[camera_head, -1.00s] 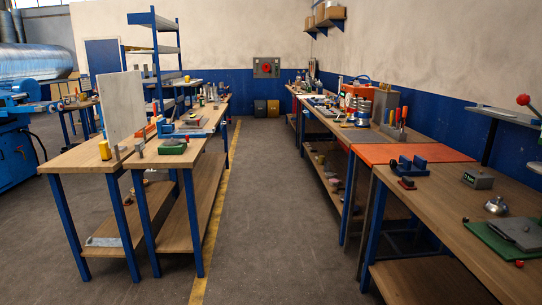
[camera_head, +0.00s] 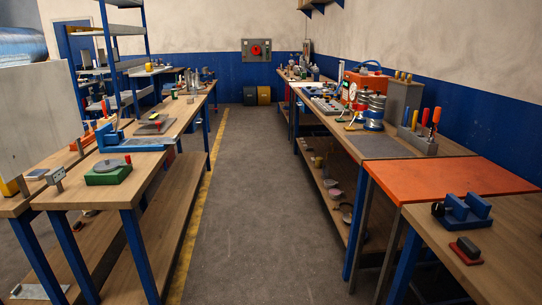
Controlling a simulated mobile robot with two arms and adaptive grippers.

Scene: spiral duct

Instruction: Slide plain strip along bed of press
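I cannot pick out a plain strip or a press bed with certainty. A blue block fixture with a dark knob (camera_head: 462,211) stands on the right bench near an orange mat (camera_head: 450,177). A small red base with a dark block (camera_head: 466,250) lies in front of it. On the left bench are a blue angled frame (camera_head: 135,143) and a green block with a grey disc on top (camera_head: 108,173). Neither of my grippers is in view.
A clear aisle (camera_head: 245,210) runs between the left bench (camera_head: 85,195) and the right bench (camera_head: 490,275). A pale upright panel (camera_head: 35,115) stands at left. A tool rack (camera_head: 418,138) and a red machine (camera_head: 365,88) stand farther back at right. A wall panel (camera_head: 257,50) hangs at the far end.

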